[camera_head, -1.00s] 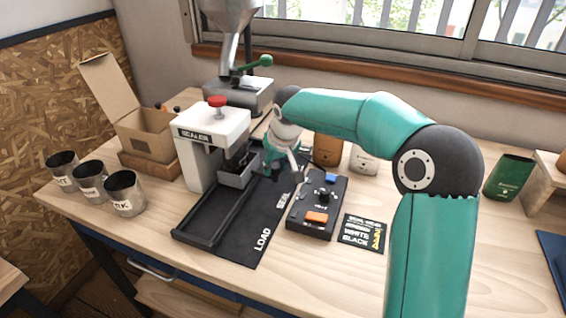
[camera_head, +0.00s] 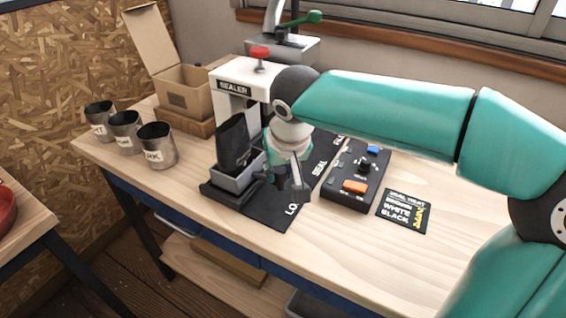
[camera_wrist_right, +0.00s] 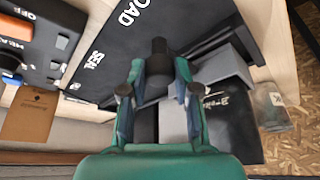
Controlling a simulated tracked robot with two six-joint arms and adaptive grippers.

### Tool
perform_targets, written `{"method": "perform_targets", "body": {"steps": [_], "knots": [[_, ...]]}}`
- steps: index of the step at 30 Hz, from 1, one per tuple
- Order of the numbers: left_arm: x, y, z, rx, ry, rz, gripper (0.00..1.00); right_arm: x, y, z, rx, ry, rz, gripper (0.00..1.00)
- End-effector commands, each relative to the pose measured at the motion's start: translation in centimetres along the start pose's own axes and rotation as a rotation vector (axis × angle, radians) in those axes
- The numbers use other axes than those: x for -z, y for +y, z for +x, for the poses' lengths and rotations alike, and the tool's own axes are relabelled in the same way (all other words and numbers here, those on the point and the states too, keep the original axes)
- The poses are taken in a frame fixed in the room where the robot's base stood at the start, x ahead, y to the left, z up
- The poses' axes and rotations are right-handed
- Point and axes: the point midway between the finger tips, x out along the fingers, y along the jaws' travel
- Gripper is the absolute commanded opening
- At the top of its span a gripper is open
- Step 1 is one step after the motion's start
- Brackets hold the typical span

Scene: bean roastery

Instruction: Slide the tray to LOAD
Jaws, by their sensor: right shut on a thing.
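The grey tray (camera_head: 238,180) sits at the front end of the black rail (camera_head: 222,197), beside the LOAD end of the mat, clear of the sealer (camera_head: 250,78). A black bag (camera_head: 233,146) stands upright in the tray. My right gripper (camera_head: 284,184) is at the tray's right side. In the right wrist view my right gripper (camera_wrist_right: 155,85) is shut on a dark knob (camera_wrist_right: 158,52), which looks like the tray's handle. The black bag lies on the right there (camera_wrist_right: 233,118). The gripper partly covers the LOAD lettering (camera_head: 292,208). My left gripper is not in view.
A control box (camera_head: 356,175) with orange and blue buttons and a printed card (camera_head: 404,210) are right of the mat. Several metal cups (camera_head: 158,146) and an open cardboard box (camera_head: 187,92) stand left. The front right tabletop is clear.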

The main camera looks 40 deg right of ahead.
Motion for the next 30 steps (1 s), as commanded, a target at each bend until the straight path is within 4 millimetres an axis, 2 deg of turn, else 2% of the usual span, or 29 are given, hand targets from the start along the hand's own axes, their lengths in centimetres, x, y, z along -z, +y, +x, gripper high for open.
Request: {"method": "perform_targets", "body": {"steps": [16, 17, 21, 30], "knots": [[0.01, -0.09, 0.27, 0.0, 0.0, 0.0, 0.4, -0.71, -0.25, -0.34, 0.004, 0.002, 0.015, 0.0], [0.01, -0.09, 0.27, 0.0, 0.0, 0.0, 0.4, -0.71, -0.25, -0.34, 0.004, 0.002, 0.015, 0.34], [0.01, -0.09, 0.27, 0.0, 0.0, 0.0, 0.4, -0.7, -0.17, -0.33, 0.002, 0.002, 0.014, 0.56], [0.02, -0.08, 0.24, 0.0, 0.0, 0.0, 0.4, -0.66, 0.05, -0.41, -0.002, 0.003, 0.016, 0.56]]}}
